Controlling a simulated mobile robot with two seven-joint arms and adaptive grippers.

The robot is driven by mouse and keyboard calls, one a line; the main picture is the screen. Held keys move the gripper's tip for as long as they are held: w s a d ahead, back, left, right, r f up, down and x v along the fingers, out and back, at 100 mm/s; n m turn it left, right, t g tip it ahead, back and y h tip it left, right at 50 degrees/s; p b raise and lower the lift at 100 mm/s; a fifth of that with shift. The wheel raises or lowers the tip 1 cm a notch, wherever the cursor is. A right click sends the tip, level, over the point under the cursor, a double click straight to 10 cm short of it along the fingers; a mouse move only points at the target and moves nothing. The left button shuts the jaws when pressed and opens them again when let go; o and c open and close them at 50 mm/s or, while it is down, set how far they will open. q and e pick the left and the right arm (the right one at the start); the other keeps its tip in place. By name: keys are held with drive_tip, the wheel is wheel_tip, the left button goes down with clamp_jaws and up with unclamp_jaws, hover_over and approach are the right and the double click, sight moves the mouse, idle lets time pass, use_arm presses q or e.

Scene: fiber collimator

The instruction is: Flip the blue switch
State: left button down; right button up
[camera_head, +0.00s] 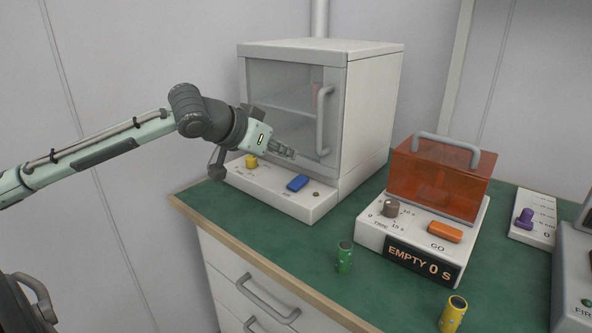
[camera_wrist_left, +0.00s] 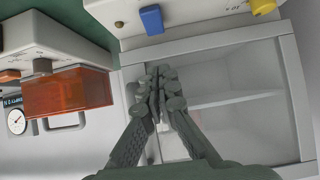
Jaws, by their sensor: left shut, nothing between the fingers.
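The blue switch (camera_head: 297,183) is a small rocker on the white front base of a white cabinet (camera_head: 373,110) with a glass door. It also shows in the left wrist view (camera_wrist_left: 152,19), at the top. My left gripper (camera_head: 288,153) is shut and empty. In the head view it appears just above and slightly left of the blue switch, in front of the cabinet door, apart from the switch. The left wrist view shows its closed fingertips (camera_wrist_left: 160,72) below the switch in the picture. My right gripper is not in view.
A yellow knob (camera_head: 251,161) sits left of the switch on the same base. The cabinet's vertical handle (camera_head: 325,122) is close by. To the right stands a device with an orange cover (camera_head: 440,178). Green (camera_head: 344,257) and yellow (camera_head: 453,313) cylinders stand on the green bench top.

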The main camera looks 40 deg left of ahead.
sight(298, 181)
use_arm(q)
drive_tip(key=shift+w+a+f, duration=0.25)
drive_tip(key=shift+w+f, duration=0.25)
drive_tip(key=shift+w, duration=0.15)
drive_tip(key=shift+w+d+f, duration=0.15)
drive_tip(key=shift+w+f, duration=0.25)
drive_tip(key=shift+w, duration=0.2)
drive_tip(key=shift+w+d+f, duration=0.15)
drive_tip(key=shift+f, duration=0.35)
drive_tip(key=f, duration=0.1)
drive_tip(key=f+b, duration=0.1)
drive_tip(key=shift+w+f, duration=0.25)
drive_tip(key=shift+f, duration=0.05)
drive_tip(key=shift+w+f+b, duration=0.15)
drive_tip(key=shift+f+b, duration=0.05)
drive_tip(key=shift+b, duration=0.1)
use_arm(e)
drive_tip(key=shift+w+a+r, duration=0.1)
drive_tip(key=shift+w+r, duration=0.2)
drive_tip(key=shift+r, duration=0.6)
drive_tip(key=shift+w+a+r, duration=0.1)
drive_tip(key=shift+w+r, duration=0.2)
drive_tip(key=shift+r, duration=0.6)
use_arm(q)
drive_tip(key=shift+f, duration=0.15)
